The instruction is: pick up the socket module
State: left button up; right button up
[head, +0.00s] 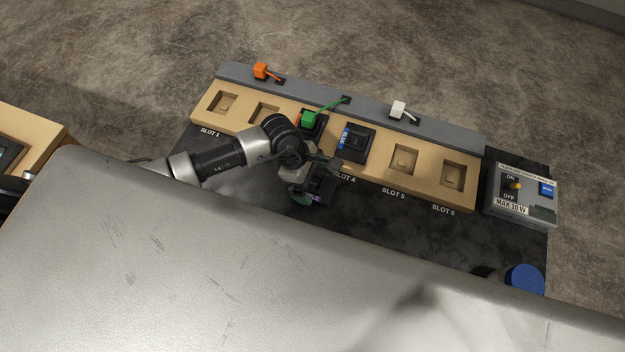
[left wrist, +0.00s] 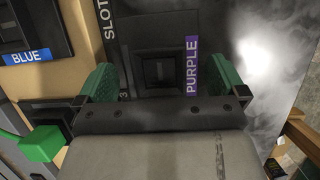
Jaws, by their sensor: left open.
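A black module with a purple label reading PURPLE (left wrist: 160,68) lies in front of the slot lettering in the left wrist view. My left gripper (head: 308,199) is open; its green fingers (left wrist: 165,76) stand on either side of this module, and I cannot tell if they touch it. In the head view my gripper mostly hides it. A black module with a blue label (head: 356,143) sits in slot 4, and another black module (head: 316,125) is partly hidden behind my arm in the slot to its left. My right gripper is not in view.
The tan console (head: 427,181) has several empty slots. Orange (head: 261,71), green (head: 309,118) and white (head: 398,108) plugs line its back. A grey switch box (head: 521,209) and a blue round object (head: 525,279) are at right. The dark mat (head: 400,232) is clear in front of slot 5.

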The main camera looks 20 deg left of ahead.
pick_arm(q)
jog(key=shift+d+f, duration=0.2)
jog(key=shift+f, duration=0.4)
jog(key=c, duration=0.8)
jog(key=shift+r, duration=0.1)
